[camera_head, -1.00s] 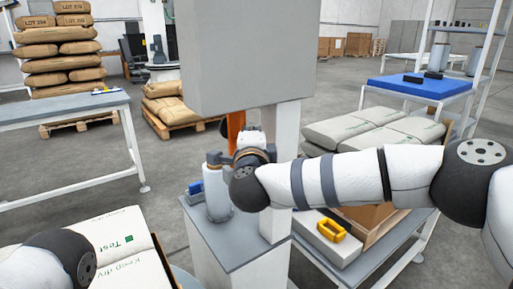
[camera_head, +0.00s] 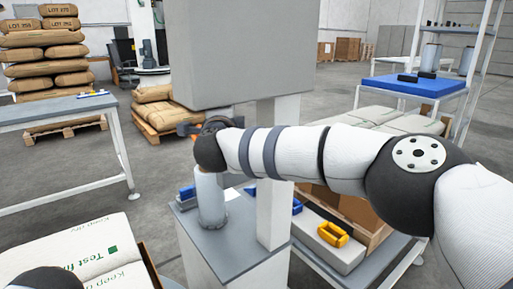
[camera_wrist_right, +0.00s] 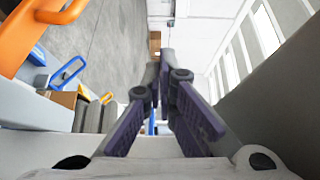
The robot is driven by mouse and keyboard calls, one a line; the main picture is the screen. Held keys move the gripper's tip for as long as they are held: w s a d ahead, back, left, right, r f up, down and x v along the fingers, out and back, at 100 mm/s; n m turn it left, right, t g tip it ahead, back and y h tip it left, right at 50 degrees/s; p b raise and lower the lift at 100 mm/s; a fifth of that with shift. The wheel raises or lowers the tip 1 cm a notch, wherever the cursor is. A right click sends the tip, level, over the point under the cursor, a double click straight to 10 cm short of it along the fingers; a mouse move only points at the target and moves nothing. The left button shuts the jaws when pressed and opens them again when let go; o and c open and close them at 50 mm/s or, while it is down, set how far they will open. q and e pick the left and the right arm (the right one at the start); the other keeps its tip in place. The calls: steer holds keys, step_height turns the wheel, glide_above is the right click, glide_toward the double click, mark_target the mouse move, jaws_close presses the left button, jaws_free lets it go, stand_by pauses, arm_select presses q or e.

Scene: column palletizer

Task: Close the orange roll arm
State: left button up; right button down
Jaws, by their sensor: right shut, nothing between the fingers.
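The orange roll arm (camera_wrist_right: 28,42) shows large at the upper left of the right wrist view, with a looped end. In the head view my right forearm and wrist hide nearly all of it. My right gripper (camera_wrist_right: 165,62) has its fingertips together with nothing between them. It is to the right of the orange arm in the wrist view, with a visible gap between them. My left gripper is out of view; only part of my left arm shows at the bottom left.
A big grey box on a white post (camera_head: 275,170) stands above the pedestal (camera_head: 235,238), close to my right forearm. Sacks (camera_head: 90,250) are at the lower left.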

stand_by(0.3)
